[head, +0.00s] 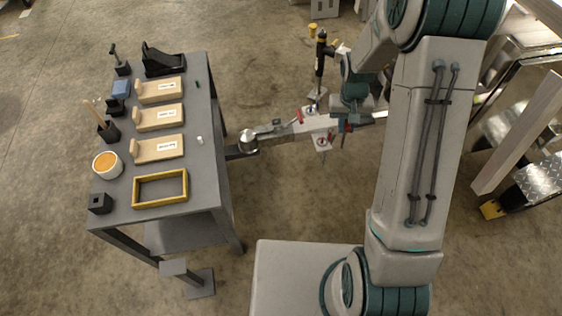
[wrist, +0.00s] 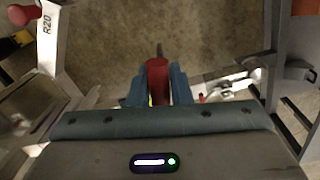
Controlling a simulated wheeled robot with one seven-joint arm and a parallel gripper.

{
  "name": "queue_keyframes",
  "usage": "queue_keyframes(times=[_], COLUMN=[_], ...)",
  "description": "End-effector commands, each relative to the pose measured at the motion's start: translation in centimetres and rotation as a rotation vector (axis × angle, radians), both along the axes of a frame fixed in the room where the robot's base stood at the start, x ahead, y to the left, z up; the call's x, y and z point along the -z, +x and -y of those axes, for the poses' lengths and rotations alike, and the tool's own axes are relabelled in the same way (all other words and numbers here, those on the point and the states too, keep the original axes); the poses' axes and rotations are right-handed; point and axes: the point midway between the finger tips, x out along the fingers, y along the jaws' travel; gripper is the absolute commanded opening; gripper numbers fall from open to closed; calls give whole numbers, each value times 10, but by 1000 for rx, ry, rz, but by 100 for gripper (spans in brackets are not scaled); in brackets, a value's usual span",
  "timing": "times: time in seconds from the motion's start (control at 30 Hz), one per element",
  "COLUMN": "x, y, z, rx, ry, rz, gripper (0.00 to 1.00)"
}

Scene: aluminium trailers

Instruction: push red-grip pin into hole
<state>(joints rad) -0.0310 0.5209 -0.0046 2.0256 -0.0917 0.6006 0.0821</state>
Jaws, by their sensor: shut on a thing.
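My gripper (wrist: 157,68) is shut on the red grip of a pin (wrist: 157,84), which sits between the two blue fingers in the wrist view. In the head view my gripper is at the trailer's coupling end, largely covered by my own arm. The pale metal trailer tongue (head: 318,123) shows beside it, with small red parts (head: 300,115) on it. I cannot make out the hole, or whether the pin's tip is in it.
A dark workbench (head: 207,165) stands to the left with several wooden holders, a yellow frame (head: 160,189) and a white pot (head: 107,165). A black upright post (head: 320,58) rises behind the tongue. Trailer frames stand at the right. Concrete floor is open behind the bench.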

Motion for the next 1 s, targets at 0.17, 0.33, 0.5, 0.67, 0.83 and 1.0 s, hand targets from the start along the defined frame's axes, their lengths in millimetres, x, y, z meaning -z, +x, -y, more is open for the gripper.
queue_keyframes(times=[0.17,0.33,0.5,0.67,0.83,1.0], x=[67,117,166,213,261,304], y=[11,20,28,35,44,55], z=[-22,-29,-30,-29,-25,-19], rx=[-83,-151,-230,-333,-479,-684], ry=[-85,-175,-279,-400,-553,-738], rz=[-2,7,22,54,119,252], gripper=[0,0,0,0,0,0])
